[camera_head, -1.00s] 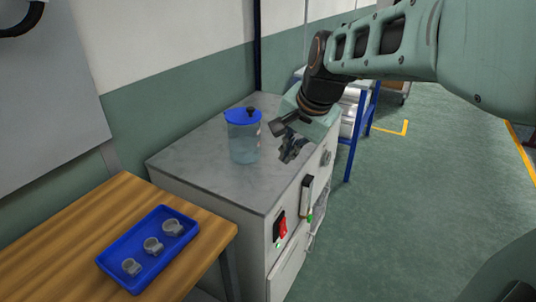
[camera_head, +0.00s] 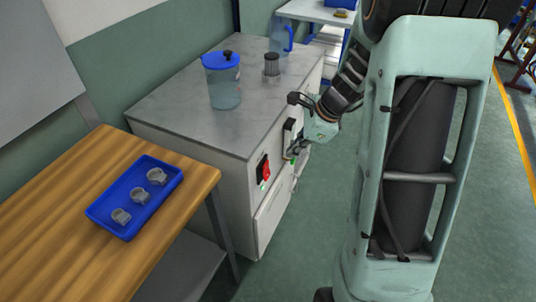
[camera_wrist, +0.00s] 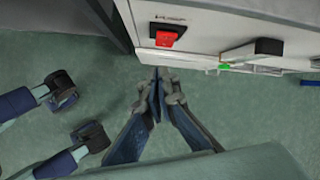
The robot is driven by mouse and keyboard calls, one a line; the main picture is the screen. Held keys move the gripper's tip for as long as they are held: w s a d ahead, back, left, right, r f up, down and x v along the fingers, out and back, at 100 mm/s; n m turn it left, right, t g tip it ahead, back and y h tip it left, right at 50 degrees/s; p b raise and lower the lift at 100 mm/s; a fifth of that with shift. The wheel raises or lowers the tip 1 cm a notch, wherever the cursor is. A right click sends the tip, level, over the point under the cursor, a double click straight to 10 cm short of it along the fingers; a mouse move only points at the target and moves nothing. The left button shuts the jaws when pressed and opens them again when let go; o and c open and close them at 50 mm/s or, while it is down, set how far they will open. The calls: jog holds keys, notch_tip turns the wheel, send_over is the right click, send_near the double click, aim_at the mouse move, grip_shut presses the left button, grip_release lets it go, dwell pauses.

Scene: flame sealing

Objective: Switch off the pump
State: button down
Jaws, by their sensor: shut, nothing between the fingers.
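The pump cabinet is a grey box with a metal top (camera_head: 190,108). On its front is a red switch (camera_head: 264,169) in a dark frame, with a small green light below it. The red switch also shows in the wrist view (camera_wrist: 166,38), near the top. My gripper (camera_head: 294,152) is in front of the cabinet, to the right of the red switch, near a black handle (camera_head: 289,132). In the wrist view my gripper (camera_wrist: 157,75) has its fingertips together and empty, below the switch and apart from it. The switch's exact position is hard to read.
A clear canister with a blue lid (camera_head: 222,80), a small dark-topped cylinder (camera_head: 271,66) and a blue-handled jug (camera_head: 282,36) stand on the cabinet. Floor in front is clear.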

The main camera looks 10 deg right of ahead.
aim_at(266, 170)
jog(key=f+m, duration=0.1)
jog(key=d+f+m, duration=0.1)
jog(key=m, duration=0.1)
jog(key=s+d+f+m, duration=0.1)
jog(key=f, duration=0.1)
jog(key=shift+d+y, duration=0.2)
jog(key=shift+y, duration=0.2)
jog(key=shift+s, duration=0.1)
jog(key=w+a+r+b+x, duration=0.1)
jog(key=w+a+b+x, duration=0.1)
jog(key=x, duration=1.1)
jog(key=shift+r, duration=0.25)
jog(key=shift+s, duration=0.1)
